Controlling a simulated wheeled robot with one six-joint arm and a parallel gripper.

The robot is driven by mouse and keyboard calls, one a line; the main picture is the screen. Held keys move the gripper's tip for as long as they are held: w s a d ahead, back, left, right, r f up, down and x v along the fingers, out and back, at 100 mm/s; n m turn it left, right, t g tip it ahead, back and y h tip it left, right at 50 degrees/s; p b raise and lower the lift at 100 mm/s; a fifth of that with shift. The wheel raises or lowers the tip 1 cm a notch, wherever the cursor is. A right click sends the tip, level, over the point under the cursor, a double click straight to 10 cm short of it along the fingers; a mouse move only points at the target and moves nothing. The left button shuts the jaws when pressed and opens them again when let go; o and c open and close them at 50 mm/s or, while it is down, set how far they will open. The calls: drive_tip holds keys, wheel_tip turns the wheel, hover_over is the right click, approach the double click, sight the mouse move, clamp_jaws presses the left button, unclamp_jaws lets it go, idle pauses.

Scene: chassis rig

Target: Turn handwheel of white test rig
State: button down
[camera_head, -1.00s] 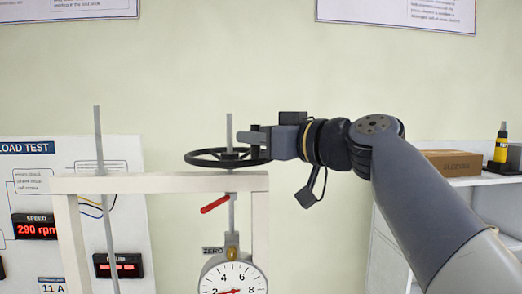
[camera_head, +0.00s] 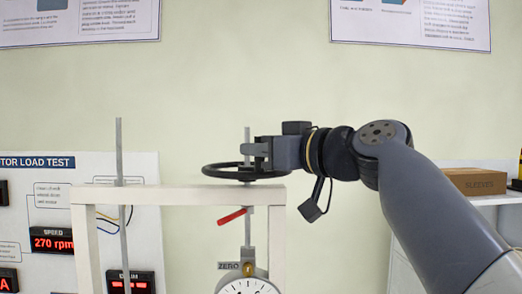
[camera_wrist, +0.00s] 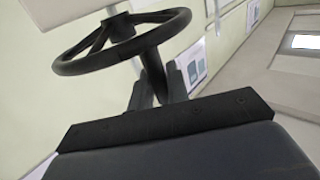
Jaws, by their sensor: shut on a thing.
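The black handwheel (camera_head: 222,173) lies flat on a vertical grey rod above the crossbar of the white test rig (camera_head: 180,195). My gripper (camera_head: 256,156) reaches in from the right and is shut on the handwheel at the right part of the wheel. In the wrist view the handwheel (camera_wrist: 95,62) shows with its rim, spokes and hub, and the fingers (camera_wrist: 160,88) of my gripper are at its near side. A red handle (camera_head: 232,216) sticks out from the rod below the crossbar. The dial gauge (camera_head: 248,287) under it is cut off by the picture's lower edge.
A load test panel (camera_head: 50,200) stands at the left, its speed display (camera_head: 52,240) reading 270 rpm. A second grey rod (camera_head: 120,160) rises at the rig's left. A cardboard box (camera_head: 475,181) sits on a white shelf at the right. Posters hang on the wall.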

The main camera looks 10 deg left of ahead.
drive_tip(key=c, duration=1.4)
unclamp_jaws()
drive_tip(key=shift+a, duration=0.1)
drive_tip(key=shift+c, duration=0.2)
drive_tip(key=b+v, duration=0.3)
drive_tip(key=v, duration=0.8)
drive_tip(key=shift+b, duration=0.4)
drive_tip(key=shift+a, duration=0.15)
drive_tip(key=p+x, duration=0.3)
drive_tip(key=x, duration=0.7)
drive_tip(key=shift+w+a+p, duration=0.2)
drive_tip(key=shift+a+p, duration=0.1)
drive_tip(key=shift+p, duration=0.1)
drive_tip(key=shift+d, duration=0.1)
